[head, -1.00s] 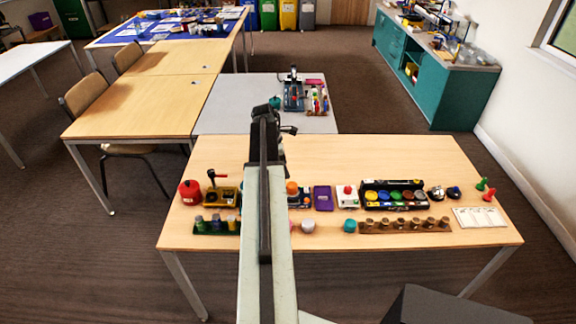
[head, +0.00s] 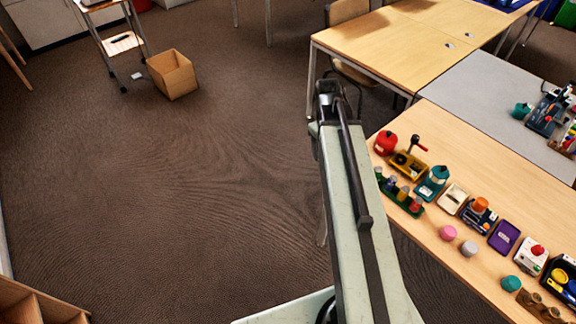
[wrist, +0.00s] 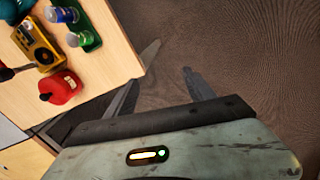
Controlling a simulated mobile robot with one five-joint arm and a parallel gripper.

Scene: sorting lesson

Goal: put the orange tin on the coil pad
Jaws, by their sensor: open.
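An orange round piece (head: 480,204), which looks like the orange tin, sits on top of a dark blue device (head: 477,218) on the wooden table in the head view. I cannot tell surely which thing is the coil pad; a white plate (head: 453,197) lies just left of that device. My gripper (head: 327,92) is left of the table, away from the orange piece. In the wrist view my gripper (wrist: 169,60) is open and empty, over the carpet just beside the table corner. The orange piece is not in the wrist view.
A cardboard box (head: 173,74) stands on open carpet.

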